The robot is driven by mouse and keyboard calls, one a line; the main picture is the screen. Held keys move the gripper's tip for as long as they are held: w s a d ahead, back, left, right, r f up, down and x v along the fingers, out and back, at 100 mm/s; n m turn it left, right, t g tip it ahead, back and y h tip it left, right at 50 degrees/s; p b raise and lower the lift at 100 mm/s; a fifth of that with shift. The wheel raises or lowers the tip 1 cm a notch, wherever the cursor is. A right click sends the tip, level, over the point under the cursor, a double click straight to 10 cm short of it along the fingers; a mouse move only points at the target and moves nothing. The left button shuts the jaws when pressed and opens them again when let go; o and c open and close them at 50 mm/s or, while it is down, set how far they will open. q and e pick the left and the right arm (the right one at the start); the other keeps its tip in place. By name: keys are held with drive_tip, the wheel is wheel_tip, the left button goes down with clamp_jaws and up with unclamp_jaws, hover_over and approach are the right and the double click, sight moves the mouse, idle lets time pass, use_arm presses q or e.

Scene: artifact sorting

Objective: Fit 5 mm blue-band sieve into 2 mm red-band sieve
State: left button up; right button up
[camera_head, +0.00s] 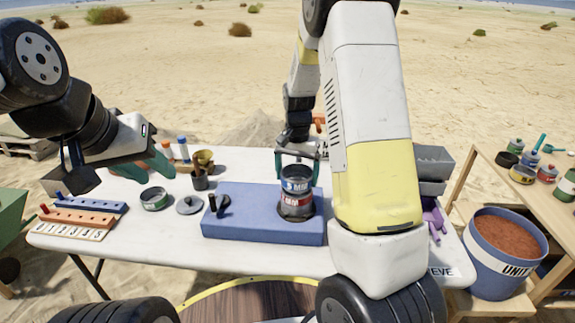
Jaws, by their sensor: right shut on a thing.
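The 5 mm blue-band sieve (297,184) is upright directly above the 2 mm red-band sieve (296,200), lined up with it. I see no clear gap between them, but cannot tell whether the upper rim is fully seated. The red-band sieve stands on a dark round base on the blue block (250,225). My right gripper (297,165) reaches down from above, its teal fingers shut on the blue-band sieve at either side. My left gripper (122,172) hangs over the table's left part, its fingers apart and empty.
A green-band sieve (153,199) and a grey lid (188,205) lie left of the block. A bucket of soil (505,250) is at right.

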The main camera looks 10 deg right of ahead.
drive_tip(key=shift+f, duration=0.95)
drive_tip(key=o, duration=1.2)
drive_tip(key=shift+c, duration=0.2)
drive_tip(key=shift+r, duration=3.9)
drive_tip(key=shift+r, duration=0.1)
drive_tip(key=s+a+r+n+t+y, duration=0.1)
drive_tip(key=s+r+n+t, duration=0.2)
drive_tip(key=s+r, duration=0.5)
drive_tip(key=s+a+r+n+t+y, duration=0.1)
drive_tip(key=s+r+n+t, duration=0.2)
drive_tip(key=s+r, duration=0.5)
drive_tip(key=s, duration=0.8)
